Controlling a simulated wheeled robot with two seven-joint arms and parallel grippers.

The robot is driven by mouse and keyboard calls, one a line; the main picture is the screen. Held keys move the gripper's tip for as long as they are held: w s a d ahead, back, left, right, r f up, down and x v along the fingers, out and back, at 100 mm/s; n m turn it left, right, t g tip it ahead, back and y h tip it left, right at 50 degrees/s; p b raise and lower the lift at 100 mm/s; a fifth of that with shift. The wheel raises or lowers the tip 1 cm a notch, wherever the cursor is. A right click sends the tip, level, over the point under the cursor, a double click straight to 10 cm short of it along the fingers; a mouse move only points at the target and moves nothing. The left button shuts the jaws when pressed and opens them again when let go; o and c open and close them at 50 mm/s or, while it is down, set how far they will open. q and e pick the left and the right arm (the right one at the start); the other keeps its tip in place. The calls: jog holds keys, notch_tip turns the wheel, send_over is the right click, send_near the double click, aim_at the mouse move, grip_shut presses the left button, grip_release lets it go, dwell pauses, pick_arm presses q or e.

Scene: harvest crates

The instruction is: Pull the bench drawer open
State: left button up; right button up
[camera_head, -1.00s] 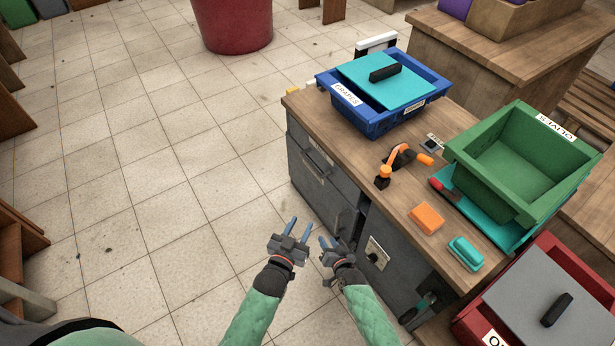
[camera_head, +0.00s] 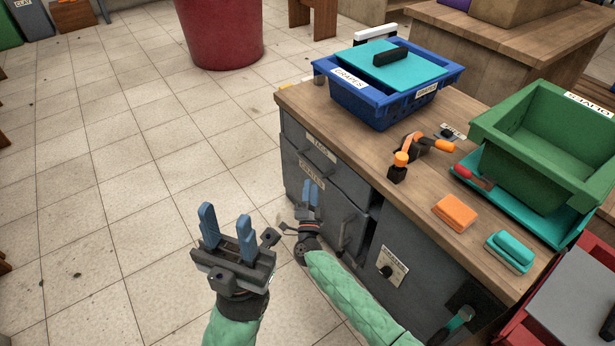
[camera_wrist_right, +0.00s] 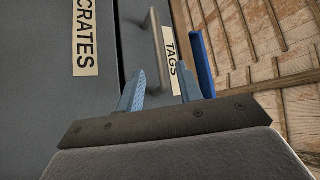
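The grey bench drawer (camera_head: 300,135), labelled TAGS, is at the upper left of the bench front and looks flush with it. It carries a bar handle, which also shows in the right wrist view (camera_wrist_right: 154,40) beside the TAGS label. My right gripper (camera_head: 310,188) is open in front of the bench, near the CRATES label below the drawer. In the right wrist view its two blue fingers (camera_wrist_right: 162,68) are apart, with the handle between and beyond them; contact cannot be told. My left gripper (camera_head: 226,213) is open and empty over the floor, left of the bench.
The grey CRATES door (camera_head: 325,205) is below the drawer, with a knob panel (camera_head: 390,268) to its right. On the bench top (camera_head: 375,165) stand a blue grapes crate (camera_head: 375,108), a green crate (camera_head: 515,155) and small tools. Tiled floor is clear at left.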

aim_at(312, 165)
jog(key=shift+h, duration=0.4)
jog(key=shift+b+x, duration=0.45)
jog(key=shift+x, duration=3.65)
grip_shut()
